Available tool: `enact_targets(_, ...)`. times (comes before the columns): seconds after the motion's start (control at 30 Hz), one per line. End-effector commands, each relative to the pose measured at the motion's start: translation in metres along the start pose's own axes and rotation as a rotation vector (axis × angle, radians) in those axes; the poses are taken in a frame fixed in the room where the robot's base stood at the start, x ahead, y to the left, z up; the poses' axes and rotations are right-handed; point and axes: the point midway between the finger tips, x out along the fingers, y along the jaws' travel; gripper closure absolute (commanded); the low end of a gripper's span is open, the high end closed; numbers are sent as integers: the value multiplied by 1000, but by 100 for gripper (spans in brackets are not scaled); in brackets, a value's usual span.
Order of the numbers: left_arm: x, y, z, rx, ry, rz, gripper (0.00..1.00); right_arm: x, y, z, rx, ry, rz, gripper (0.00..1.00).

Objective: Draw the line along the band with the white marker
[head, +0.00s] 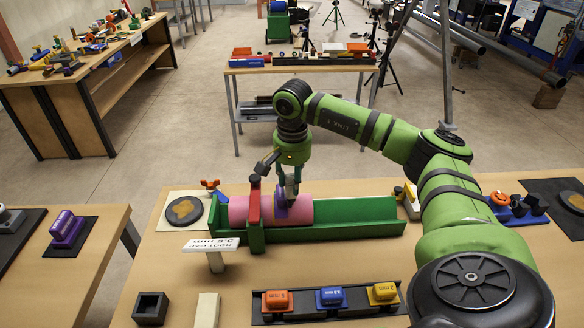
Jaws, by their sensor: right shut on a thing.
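A pink pipe (328,210) lies in a green stand (360,218) on the front table. A purple band (299,210) goes around the pipe near its middle, just right of an upright red clamp (253,203). My right gripper (288,186) points down over the top of the pipe at the band. It is shut on a slim pale thing, which looks like the white marker; the fingers hide most of it. I cannot tell whether its tip touches the pipe, and no drawn line can be made out. My left gripper is out of view.
A root gap sign (211,245) stands in front of the stand. A black rack (330,301) holds orange, blue and yellow blocks near the front edge. A black square holder (151,308) is at front left.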

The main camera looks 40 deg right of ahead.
Motion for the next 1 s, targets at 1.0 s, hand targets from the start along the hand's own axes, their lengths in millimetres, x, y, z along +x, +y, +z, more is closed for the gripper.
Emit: enact_targets(1.0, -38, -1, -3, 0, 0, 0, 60, -52, -1, -2, 0, 0, -2, 98)
